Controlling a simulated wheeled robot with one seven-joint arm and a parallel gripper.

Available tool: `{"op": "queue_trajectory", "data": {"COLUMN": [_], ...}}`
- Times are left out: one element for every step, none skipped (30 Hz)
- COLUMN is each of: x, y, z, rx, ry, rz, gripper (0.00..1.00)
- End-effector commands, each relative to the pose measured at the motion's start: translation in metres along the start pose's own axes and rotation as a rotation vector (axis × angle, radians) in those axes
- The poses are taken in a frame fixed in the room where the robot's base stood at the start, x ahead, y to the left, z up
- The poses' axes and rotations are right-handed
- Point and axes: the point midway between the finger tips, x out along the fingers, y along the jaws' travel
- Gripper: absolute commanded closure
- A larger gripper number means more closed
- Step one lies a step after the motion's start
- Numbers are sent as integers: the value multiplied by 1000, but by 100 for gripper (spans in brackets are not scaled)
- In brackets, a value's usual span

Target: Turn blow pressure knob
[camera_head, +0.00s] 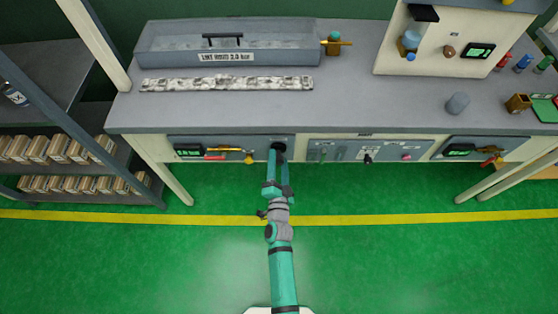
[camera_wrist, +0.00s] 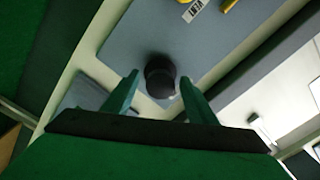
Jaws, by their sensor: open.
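A round black knob (camera_wrist: 160,77) stands out from a blue-grey front panel (camera_wrist: 195,65) in the wrist view. In the head view the knob (camera_head: 279,147) shows at the right end of the left panel under the bench, partly covered by my gripper (camera_head: 278,157). In the wrist view my gripper (camera_wrist: 157,92) is open, with one green finger on each side of the knob. I cannot tell whether the fingers touch it. A label reading VENT (camera_wrist: 194,11) and yellow parts sit on the same panel.
The left panel also has a green display (camera_head: 188,151) and a yellow-and-red lever (camera_head: 223,149). More panels (camera_head: 370,150) run to the right. The green floor (camera_head: 180,260) in front is clear.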

Motion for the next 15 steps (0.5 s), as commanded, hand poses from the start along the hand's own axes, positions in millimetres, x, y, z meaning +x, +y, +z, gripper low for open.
{"op": "queue_trajectory", "data": {"x": [-7,-10,-17,-22,-27,-35,-40,-46,-53,-58,-64,-70,-75,-79,-84], "y": [1,2,2,2,1,2,1,1,2,2,2,2,2,2,2], "z": [1,1,1,0,1,1,1,1,0,0,0,-1,-1,-1,-1], "rx": [-1,-1,-1,-1,-1,-2,-2,-1,-1,-1,-1,-1,-1,-1,-1], "ry": [-2,-2,-2,-2,-2,-3,-2,-2,-2,-2,-1,0,1,1,1], "rz": [2,3,3,3,3,3,3,3,3,3,4,4,4,4,4], "gripper": [48,48,48,48,48,48,48,48,48,48,48,48,48,48,48]}}
